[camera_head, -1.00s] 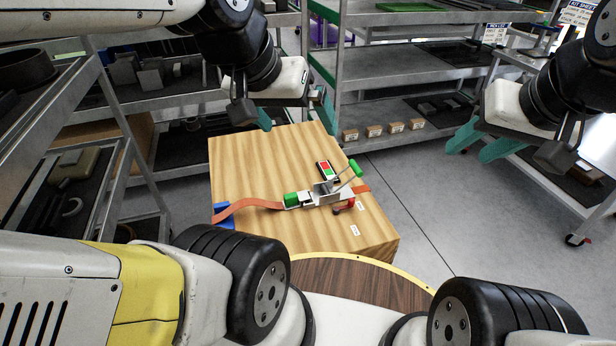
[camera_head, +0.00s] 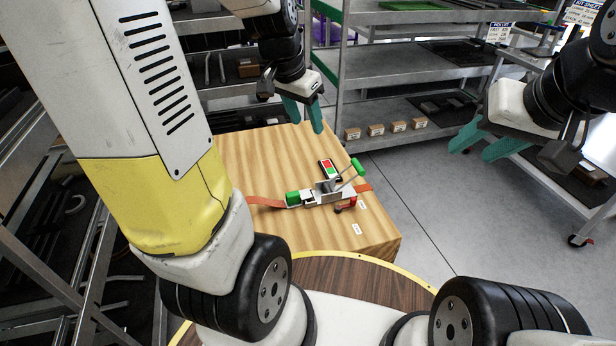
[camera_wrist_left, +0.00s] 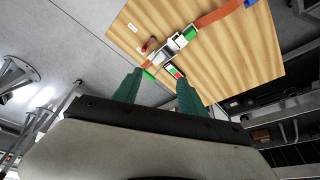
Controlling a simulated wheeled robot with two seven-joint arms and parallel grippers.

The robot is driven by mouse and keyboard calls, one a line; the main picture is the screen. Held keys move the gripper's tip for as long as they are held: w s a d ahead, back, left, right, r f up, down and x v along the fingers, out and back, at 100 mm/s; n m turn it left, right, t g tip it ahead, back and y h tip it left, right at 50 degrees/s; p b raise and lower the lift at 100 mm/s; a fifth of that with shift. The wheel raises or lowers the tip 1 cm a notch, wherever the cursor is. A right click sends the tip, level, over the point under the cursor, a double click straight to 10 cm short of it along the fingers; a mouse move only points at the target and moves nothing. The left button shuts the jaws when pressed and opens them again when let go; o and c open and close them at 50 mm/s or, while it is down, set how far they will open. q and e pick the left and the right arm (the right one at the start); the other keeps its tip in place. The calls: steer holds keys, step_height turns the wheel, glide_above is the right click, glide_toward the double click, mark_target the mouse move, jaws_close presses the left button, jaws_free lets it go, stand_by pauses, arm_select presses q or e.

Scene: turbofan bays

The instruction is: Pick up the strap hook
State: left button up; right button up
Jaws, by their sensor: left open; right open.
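An orange strap (camera_head: 266,202) runs across a wooden crate top with a metal ratchet buckle (camera_head: 328,194) that has green ends. A small red hook-like piece (camera_head: 345,205) sits by the buckle's front right; it also shows in the left wrist view (camera_wrist_left: 150,45). A blue piece (camera_wrist_left: 250,3) is at the strap's other end in the left wrist view; my left arm hides it in the head view. I cannot tell which piece is the strap hook. My left gripper (camera_head: 305,124) is open and empty above the crate's back edge. My right gripper (camera_head: 474,150) is open and empty, off to the right.
The wooden crate (camera_head: 265,160) has bare room behind the strap. A red and green marked box (camera_head: 329,169) lies behind the buckle. Metal shelves (camera_head: 420,70) with several small boxes stand behind, and a grey cart (camera_head: 560,190) stands at right.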

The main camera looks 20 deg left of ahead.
arm_select(q)
steer(key=w+a+f+m+g+y, duration=0.15)
steer(key=w+f, duration=0.25)
steer(key=f, duration=0.4)
steer(key=w+a+f+m+g+h, duration=0.1)
steer(key=w+a+f+m, duration=0.1)
steer(key=w+f, duration=0.35)
steer(key=m+g+y, duration=0.1)
steer(key=m, duration=0.2)
glide_above(294, 193)
steer(key=shift+n, duration=0.25)
steer(key=f, duration=1.2)
steer(key=shift+s+d+f, duration=0.1)
steer(key=shift+d+f, duration=0.05)
steer(key=shift+d, duration=0.25)
steer(key=f, duration=0.8)
steer(key=shift+a+f, duration=0.35)
steer(key=shift+c, duration=0.2)
jaws_close()
